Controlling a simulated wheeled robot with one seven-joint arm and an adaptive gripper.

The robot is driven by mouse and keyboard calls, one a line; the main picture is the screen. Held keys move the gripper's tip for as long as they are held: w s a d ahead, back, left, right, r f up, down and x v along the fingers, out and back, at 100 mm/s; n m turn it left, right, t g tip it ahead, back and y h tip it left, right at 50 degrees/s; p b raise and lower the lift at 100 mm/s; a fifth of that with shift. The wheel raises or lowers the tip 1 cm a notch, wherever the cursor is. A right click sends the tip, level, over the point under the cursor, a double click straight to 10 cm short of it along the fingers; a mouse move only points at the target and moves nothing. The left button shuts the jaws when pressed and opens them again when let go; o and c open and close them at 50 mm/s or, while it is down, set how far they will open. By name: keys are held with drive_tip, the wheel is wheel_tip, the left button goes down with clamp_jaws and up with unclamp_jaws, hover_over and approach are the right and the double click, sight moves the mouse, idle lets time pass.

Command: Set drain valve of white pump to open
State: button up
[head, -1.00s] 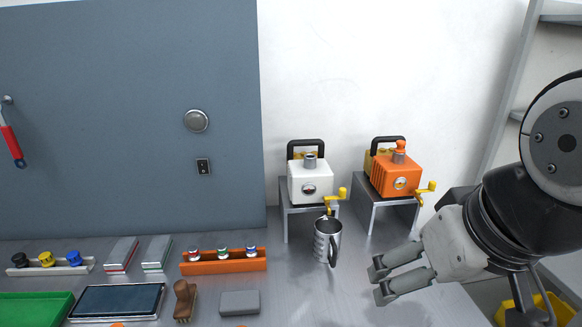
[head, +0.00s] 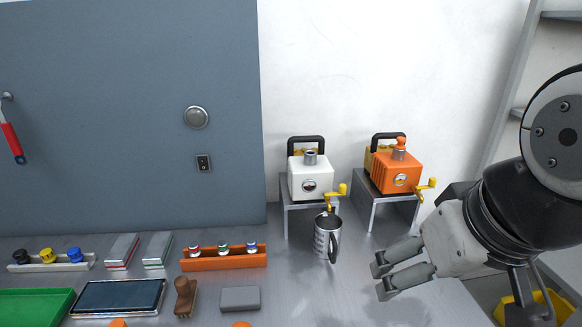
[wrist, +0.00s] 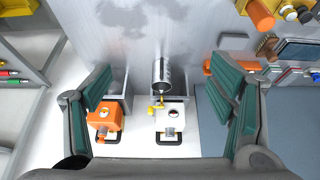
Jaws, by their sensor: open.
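The white pump (head: 311,178) stands on a small metal stand left of the orange pump (head: 396,175). Its yellow drain valve handle (head: 338,194) sticks out at the lower right front. A steel mug (head: 327,237) stands on the bench just below that valve. My gripper (head: 379,278) is open and empty, in front and to the right of the mug, apart from both pumps. In the wrist view the white pump (wrist: 172,115), its yellow valve (wrist: 157,103) and the mug (wrist: 164,73) show between my open fingers.
An orange rack (head: 224,260) with several small coloured-capped items lies left of the mug. A grey block (head: 240,299), a brown-handled brush (head: 185,300) and a tablet (head: 118,298) lie farther left. The orange pump's yellow valve (head: 427,188) juts out to the right. Bench between mug and gripper is clear.

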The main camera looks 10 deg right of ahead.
drive_tip(key=shift+w+r, duration=0.25)
drive_tip(key=shift+w, duration=0.1)
drive_tip(key=c, duration=0.4)
drive_tip(key=shift+n+g, duration=0.3)
drive_tip(key=shift+n, duration=0.6)
drive_tip(key=w+r, duration=0.1)
drive_tip(key=w, duration=0.1)
drive_tip(key=w+r, duration=0.1)
drive_tip(key=w, duration=0.1)
drive_tip(key=w+r, duration=0.1)
drive_tip(key=w, duration=0.1)
drive_tip(key=shift+w+r, duration=0.15)
drive_tip(key=shift+w, duration=0.2)
drive_tip(key=shift+c, duration=1.4)
drive_tip(key=n+g+y, duration=0.1)
drive_tip(key=n+y, duration=0.2)
drive_tip(key=n, duration=0.4)
hover_over(343, 185)
drive_tip(key=s+d, duration=0.4)
wheel_tip(343, 185, down, 4)
drive_tip(key=p+x, duration=0.2)
drive_tip(key=x, duration=1.1)
drive_tip(key=shift+s+a+f, duration=0.1)
drive_tip(key=shift+a+f, duration=0.05)
drive_tip(key=shift+f, duration=0.2)
clamp_jaws()
